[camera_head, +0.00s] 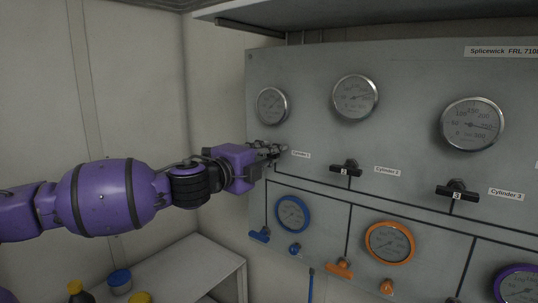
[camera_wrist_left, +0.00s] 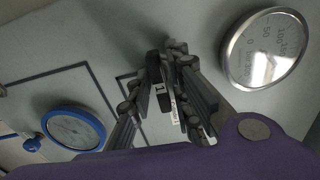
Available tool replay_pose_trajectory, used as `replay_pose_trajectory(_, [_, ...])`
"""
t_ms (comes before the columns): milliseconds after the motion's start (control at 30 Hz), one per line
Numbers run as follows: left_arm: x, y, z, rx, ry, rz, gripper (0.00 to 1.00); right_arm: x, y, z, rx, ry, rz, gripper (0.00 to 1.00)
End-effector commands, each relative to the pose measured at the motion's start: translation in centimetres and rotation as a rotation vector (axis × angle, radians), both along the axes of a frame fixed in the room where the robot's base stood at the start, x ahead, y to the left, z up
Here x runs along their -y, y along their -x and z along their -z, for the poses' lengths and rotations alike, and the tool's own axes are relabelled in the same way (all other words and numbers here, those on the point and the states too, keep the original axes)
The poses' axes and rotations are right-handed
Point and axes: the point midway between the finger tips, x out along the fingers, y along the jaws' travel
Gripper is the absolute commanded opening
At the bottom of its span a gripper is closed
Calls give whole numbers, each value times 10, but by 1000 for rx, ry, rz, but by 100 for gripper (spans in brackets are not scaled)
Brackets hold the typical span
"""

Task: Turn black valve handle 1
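Black valve handle 1 shows in the left wrist view (camera_wrist_left: 159,92) as a dark bar with a small "1" tag. In the head view my gripper hides it, beside the "Cylinder 1" label (camera_head: 301,154). My left gripper (camera_head: 275,151) is up against the panel at this handle. In the left wrist view its two fingers (camera_wrist_left: 160,85) are apart, one on each side of the handle, with a little panel and label showing between. Whether a fingertip touches the handle I cannot tell. My right gripper is not in view.
Black handles 2 (camera_head: 346,169) and 3 (camera_head: 456,191) sit to the right on the grey panel (camera_head: 420,110). Gauges are above, with a blue-rimmed gauge (camera_head: 292,213) and blue handle (camera_head: 259,235) below. A white bench (camera_head: 190,262) with bottles stands lower left.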

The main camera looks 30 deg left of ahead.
Motion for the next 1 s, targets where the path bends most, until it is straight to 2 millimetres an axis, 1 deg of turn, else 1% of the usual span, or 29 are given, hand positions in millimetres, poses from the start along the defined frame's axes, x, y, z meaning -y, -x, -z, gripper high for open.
replay_pose_trajectory(333, [0,0,-1,1,2,1,28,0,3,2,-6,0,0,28])
replay_pose_trajectory(467, [-1,3,0,0,2,0,28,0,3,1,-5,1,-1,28])
replay_pose_trajectory(667, [-3,16,2,-3,2,-2,28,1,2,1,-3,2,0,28])
replay_pose_trajectory(1000, [-3,45,3,-4,6,2,28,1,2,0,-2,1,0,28])
